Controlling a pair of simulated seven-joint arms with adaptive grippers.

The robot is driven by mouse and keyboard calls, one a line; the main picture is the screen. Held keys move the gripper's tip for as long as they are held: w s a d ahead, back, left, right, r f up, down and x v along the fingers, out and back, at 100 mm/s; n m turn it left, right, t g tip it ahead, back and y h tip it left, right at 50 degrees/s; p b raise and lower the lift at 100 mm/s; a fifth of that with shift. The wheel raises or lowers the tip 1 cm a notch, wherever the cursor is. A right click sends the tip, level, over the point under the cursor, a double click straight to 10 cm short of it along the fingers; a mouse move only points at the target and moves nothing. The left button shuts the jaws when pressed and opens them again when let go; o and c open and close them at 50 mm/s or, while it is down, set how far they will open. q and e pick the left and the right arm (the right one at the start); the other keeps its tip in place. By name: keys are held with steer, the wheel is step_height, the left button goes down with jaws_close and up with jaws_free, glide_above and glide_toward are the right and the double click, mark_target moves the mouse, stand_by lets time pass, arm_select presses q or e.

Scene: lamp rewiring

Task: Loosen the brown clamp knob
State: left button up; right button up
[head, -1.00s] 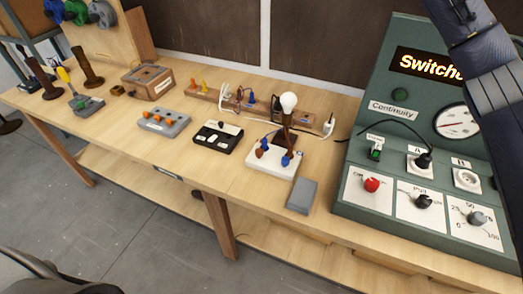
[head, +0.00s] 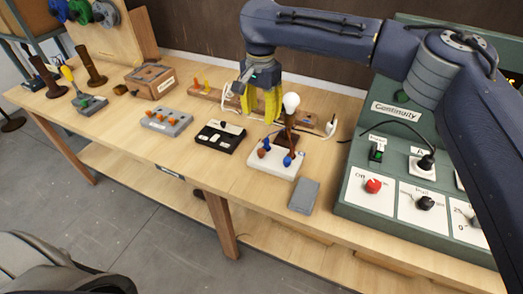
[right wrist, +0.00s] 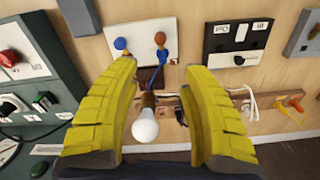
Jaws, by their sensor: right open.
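In the right wrist view the brown knob (right wrist: 160,38) shows beyond the fingertips, beside the blue knob (right wrist: 120,43). My right gripper (head: 260,116) points down behind the block, left of the white bulb (head: 291,102). Its yellow fingers are apart in the wrist view (right wrist: 155,72) with nothing gripped. The bulb (right wrist: 145,126) appears between them in the picture. My left gripper is not in view.
A black-and-white box (head: 220,138) stands left of the block, and a grey box (head: 304,196) right of it. The green test panel (head: 350,208) borders the right. White cable (head: 229,97) lies behind. Bare tabletop (head: 240,180) is free in front.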

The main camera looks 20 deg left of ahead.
mark_target(261, 151)
step_height(261, 151, down, 16)
steer(key=shift+r, duration=0.15)
stand_by(0.4)
steer(key=shift+c, duration=0.2)
jaws_close()
